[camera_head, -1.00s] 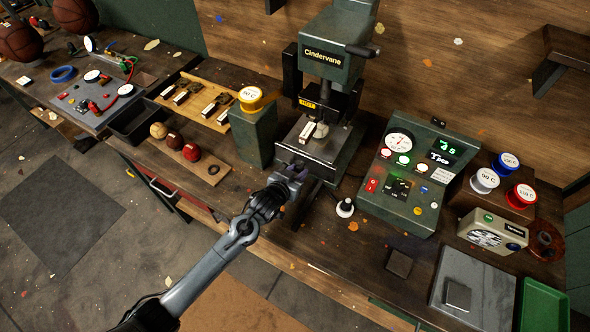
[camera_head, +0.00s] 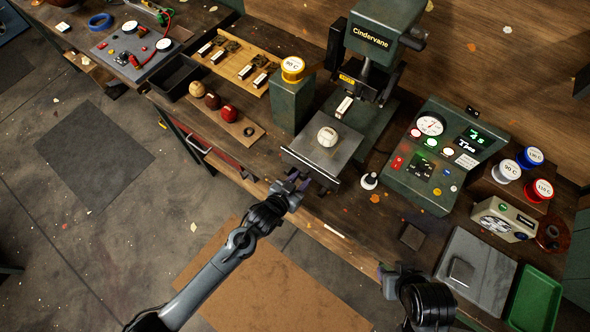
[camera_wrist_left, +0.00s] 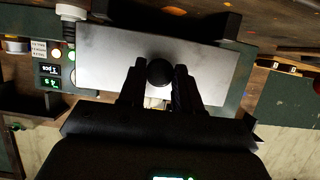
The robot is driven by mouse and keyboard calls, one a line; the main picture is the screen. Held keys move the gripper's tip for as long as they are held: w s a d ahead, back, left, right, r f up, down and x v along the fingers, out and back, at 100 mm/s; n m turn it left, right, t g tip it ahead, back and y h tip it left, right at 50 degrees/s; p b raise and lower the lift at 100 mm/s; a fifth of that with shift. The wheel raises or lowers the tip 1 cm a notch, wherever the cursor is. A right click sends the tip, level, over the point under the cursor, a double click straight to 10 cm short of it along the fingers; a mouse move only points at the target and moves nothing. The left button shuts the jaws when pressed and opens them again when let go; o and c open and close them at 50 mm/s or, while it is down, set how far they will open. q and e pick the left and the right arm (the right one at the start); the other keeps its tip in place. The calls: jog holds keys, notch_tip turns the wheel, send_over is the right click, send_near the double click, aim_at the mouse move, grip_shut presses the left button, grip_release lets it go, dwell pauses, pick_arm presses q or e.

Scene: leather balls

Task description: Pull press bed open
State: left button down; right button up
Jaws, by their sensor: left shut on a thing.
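The press bed (camera_head: 340,155) is a flat grey plate, drawn forward from under the green Cindervane press (camera_head: 385,35). A pale ball (camera_head: 327,137) sits on it, clear in front of the press head. My left gripper (camera_head: 290,184) is shut at the bed's front edge, where the handle is mostly hidden by the fingers. In the left wrist view the bed (camera_wrist_left: 105,62) lies beyond the fingers (camera_wrist_left: 160,88), with a dark round knob-like shape between them. My right gripper (camera_head: 393,270) hangs at the bench's front edge, its jaws unclear.
A green control box (camera_head: 440,160) stands right of the press, with a small black-and-white knob (camera_head: 369,181) between. A wooden board with balls (camera_head: 228,114) lies further left. Open floor lies in front.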

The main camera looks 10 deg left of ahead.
pick_arm(q)
jog(key=shift+s, duration=0.1)
jog(key=c, duration=0.8)
grip_release()
jog(key=shift+s, duration=0.1)
jog(key=shift+s+a+r, duration=0.15)
jog(key=shift+s+a, duration=0.05)
jog(key=shift+s, duration=0.1)
jog(key=v, duration=0.9)
jog(key=shift+s+a+r, duration=0.15)
jog(key=shift+s+a, duration=0.05)
jog(key=shift+s, duration=0.15)
